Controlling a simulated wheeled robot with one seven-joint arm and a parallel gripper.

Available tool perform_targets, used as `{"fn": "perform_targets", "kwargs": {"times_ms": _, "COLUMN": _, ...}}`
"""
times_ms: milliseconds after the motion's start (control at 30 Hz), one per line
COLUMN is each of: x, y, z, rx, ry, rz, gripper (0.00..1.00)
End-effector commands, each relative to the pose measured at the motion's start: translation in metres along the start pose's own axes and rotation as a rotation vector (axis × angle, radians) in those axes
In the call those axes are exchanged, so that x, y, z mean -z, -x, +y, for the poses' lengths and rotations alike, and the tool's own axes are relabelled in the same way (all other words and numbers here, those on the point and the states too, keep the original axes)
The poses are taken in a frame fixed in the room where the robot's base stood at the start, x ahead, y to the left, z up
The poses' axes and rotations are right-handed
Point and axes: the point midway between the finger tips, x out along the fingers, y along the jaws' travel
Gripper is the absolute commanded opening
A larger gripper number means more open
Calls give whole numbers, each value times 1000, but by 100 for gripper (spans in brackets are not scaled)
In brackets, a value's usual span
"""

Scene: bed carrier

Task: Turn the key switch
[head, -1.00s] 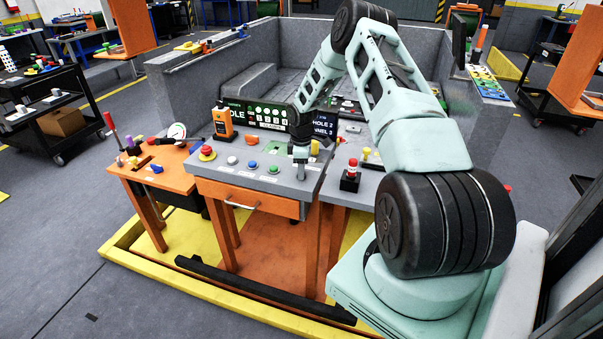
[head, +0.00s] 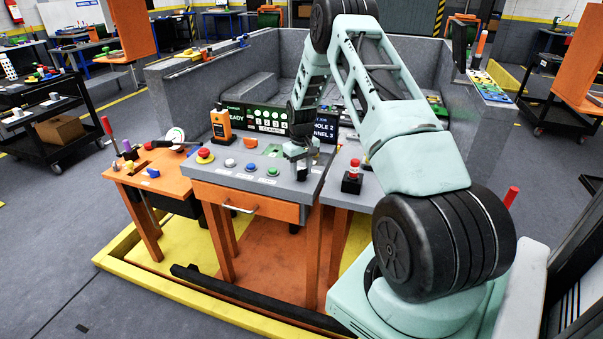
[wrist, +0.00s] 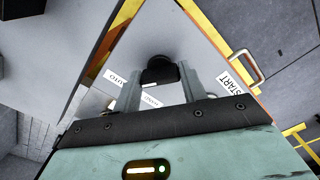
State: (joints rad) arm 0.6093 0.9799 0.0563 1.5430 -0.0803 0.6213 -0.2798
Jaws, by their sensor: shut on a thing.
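The key switch (wrist: 160,70) shows in the wrist view as a dark round knob on the grey panel, between my two fingers. My gripper (wrist: 157,88) points down at it and is shut on it. Labels reading AUTO (wrist: 115,78) and, partly covered, MANU (wrist: 150,101) lie beside the switch. In the head view my gripper (head: 301,166) is at the right part of the grey control panel top (head: 228,176). There it hides the key switch, so the exact angle of the key cannot be told.
Red (head: 205,155), white (head: 230,162), blue (head: 251,167) and green (head: 272,171) buttons sit left of my gripper. A red-topped black block (head: 352,177) stands close on the right. An orange handheld device (head: 221,125) stands behind the buttons.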

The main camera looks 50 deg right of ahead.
Motion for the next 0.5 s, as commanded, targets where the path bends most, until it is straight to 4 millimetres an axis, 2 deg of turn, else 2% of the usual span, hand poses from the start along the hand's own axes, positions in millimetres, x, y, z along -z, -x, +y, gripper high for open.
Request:
{"fn": "perform_targets", "kwargs": {"times_ms": 200, "x": 2, "y": 0, "z": 0, "rx": -1, "ry": -108, "rz": 4, "gripper": 19}}
{"fn": "perform_targets", "kwargs": {"times_ms": 500, "x": 1, "y": 1, "z": 0, "rx": -1, "ry": -172, "rz": 4, "gripper": 19}}
